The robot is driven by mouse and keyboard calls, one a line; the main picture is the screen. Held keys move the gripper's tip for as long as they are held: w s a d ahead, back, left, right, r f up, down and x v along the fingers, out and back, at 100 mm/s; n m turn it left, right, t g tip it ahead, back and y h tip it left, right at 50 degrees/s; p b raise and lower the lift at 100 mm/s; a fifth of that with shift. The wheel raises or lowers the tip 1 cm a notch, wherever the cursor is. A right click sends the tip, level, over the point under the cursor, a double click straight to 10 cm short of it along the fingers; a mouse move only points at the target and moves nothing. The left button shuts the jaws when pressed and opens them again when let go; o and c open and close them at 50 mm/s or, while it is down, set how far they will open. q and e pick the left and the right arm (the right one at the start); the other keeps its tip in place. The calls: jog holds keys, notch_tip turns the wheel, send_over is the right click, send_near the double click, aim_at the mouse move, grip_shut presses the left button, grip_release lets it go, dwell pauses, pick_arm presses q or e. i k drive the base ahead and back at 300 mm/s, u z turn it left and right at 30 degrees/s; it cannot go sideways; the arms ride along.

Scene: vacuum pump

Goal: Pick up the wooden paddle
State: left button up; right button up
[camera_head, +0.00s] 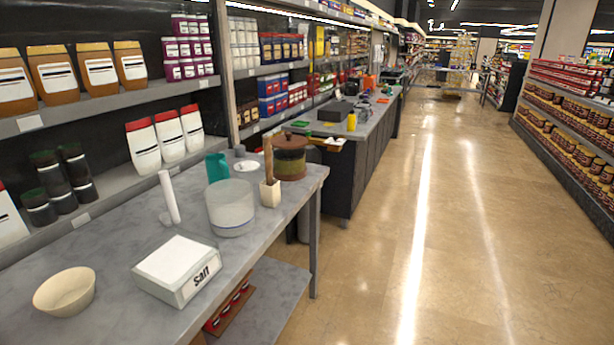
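A brown wooden handle-like piece, apparently the wooden paddle (268,158), stands upright in a small cream square holder (270,194) near the right edge of the grey table. Its lower end is hidden inside the holder. Neither of my grippers is in view.
On the grey table (120,285) stand a cream bowl (65,292), a box marked salt (178,268), a white roll (169,197), a translucent tub (231,208), a teal container (216,167) and a brown lidded jar (290,158). Shelves line the left. The floor (420,220) is clear.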

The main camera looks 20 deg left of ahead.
aim_at(267, 148)
jog(key=u, duration=0.1)
jog(key=k, duration=0.2)
jog(key=z, duration=1.2)
jog(key=i, duration=1.25)
jog(key=u, duration=0.4)
jog(key=i, duration=0.8)
jog(key=u, duration=1.3)
jog(key=i, duration=0.5)
jog(key=u, duration=0.45)
